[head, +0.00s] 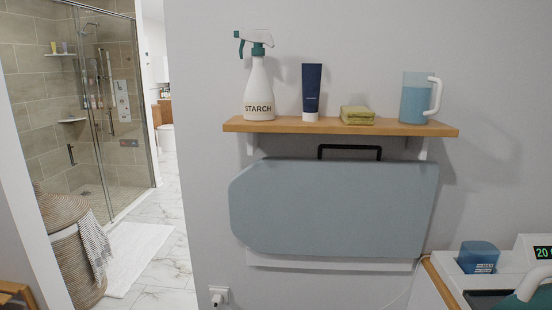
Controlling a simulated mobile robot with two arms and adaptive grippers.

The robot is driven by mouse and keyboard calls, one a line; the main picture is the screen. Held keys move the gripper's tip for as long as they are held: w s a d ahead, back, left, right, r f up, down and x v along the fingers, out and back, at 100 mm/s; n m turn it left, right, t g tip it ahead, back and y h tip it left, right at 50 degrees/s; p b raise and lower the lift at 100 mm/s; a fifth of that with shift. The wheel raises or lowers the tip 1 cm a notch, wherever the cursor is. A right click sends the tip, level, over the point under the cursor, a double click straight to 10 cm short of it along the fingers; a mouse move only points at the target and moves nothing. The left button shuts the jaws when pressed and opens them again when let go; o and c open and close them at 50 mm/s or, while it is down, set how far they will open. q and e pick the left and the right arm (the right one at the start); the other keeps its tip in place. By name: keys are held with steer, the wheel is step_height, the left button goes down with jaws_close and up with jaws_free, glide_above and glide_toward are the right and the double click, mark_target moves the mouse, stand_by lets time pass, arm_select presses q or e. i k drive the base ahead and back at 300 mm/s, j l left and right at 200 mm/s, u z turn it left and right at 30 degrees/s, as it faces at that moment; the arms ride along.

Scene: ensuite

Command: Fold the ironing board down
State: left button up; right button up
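The ironing board (330,208) has a grey-blue cover and stands upright, flat against the wall below a wooden shelf. A black handle (350,149) sticks up from its top edge, just under the shelf. A white panel (330,262) shows along its lower edge. Neither of my grippers is in the head view.
The wooden shelf (340,127) above holds a starch spray bottle (258,90), a dark blue tube (311,90), a green sponge (357,116) and a jug (416,98). A counter with a white appliance (500,272) stands lower right. A wicker basket (75,255) stands left, beside the doorway.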

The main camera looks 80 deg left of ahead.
mark_target(380, 208)
steer(key=u, duration=2.05)
